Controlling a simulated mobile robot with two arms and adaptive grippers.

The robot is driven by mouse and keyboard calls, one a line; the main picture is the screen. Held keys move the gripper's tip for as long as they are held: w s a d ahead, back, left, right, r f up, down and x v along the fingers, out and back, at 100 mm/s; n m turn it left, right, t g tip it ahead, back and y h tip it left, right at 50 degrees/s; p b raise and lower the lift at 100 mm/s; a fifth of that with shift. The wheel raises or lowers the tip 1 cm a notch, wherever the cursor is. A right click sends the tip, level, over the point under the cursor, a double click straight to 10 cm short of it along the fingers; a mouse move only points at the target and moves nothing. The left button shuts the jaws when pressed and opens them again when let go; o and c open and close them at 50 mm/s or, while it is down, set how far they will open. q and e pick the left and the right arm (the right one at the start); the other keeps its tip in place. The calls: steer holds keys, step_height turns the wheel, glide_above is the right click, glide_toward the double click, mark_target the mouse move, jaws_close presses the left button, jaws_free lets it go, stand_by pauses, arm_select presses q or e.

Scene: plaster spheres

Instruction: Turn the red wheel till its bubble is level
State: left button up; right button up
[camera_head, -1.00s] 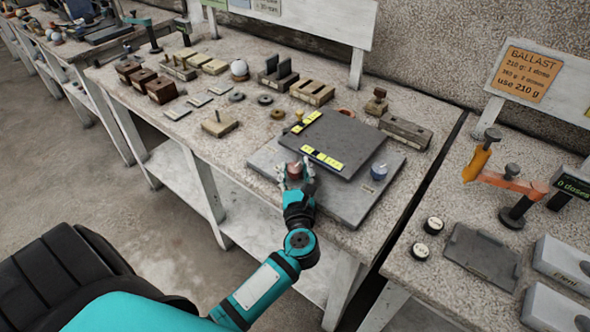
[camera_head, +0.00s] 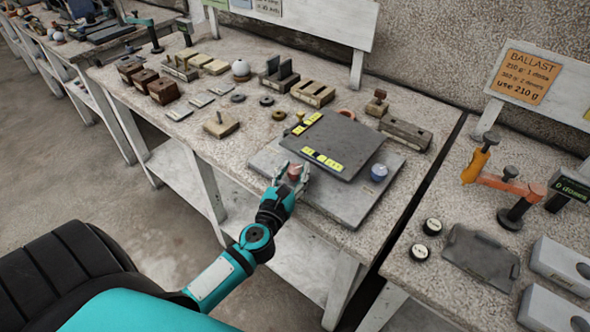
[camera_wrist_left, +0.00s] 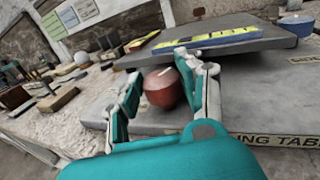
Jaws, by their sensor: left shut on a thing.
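The red wheel (camera_head: 294,172) is at the near left corner of a grey levelling table (camera_head: 334,204), under the edge of its raised dark plate (camera_head: 346,143). It shows large and rounded in the left wrist view (camera_wrist_left: 163,88). My left gripper (camera_head: 291,175) is shut on the red wheel, one finger on each side. A yellow strip with dark markings (camera_head: 322,160) lies along the plate's near edge, and another (camera_head: 306,123) lies along its left edge. The bubbles are too small to read. A blue wheel (camera_head: 379,172) is at the right corner. My right gripper is not in view.
Wooden blocks (camera_head: 163,91), a slotted block (camera_head: 312,93) and flat dark rings (camera_head: 279,115) stand behind and left on the bench. A second bench with a ballast sign (camera_head: 527,75) is across a gap at the right.

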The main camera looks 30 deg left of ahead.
arm_select(q)
steer(key=m+h, duration=0.2)
steer(key=h, duration=0.1)
steer(key=shift+a+f+t+b, duration=0.1)
steer(key=shift+a+t+b, duration=0.1)
steer(key=shift+t+b, duration=0.1)
steer(key=m+h+b, duration=0.1)
steer(key=h, duration=0.2)
steer(key=shift+a+f+m, duration=0.1)
steer(key=shift+f+m, duration=0.05)
steer(key=shift+m, duration=0.25)
steer(key=m+h+b, duration=0.1)
steer(key=h, duration=0.1)
steer(key=m+g+h+b, duration=0.1)
steer(key=m+h+b, duration=0.1)
steer(key=m+g+h+b, duration=0.1)
steer(key=h, duration=0.1)
steer(key=shift+w+a+m+h+b, duration=0.1)
steer(key=shift+a+m+h+b, duration=0.2)
steer(key=shift+h+b, duration=0.1)
steer(key=shift+w+r+m+g+h+b, duration=0.1)
steer(key=shift+r+m+g+h+b, duration=0.05)
steer(key=shift+m+g+h+b, duration=0.85)
steer(key=shift+r+m+g+h+b, duration=0.1)
steer(key=shift+m+g+h+b, duration=0.5)
steer(key=shift+h, duration=0.7)
steer(key=shift+m+g, duration=0.4)
steer(key=o, duration=0.9)
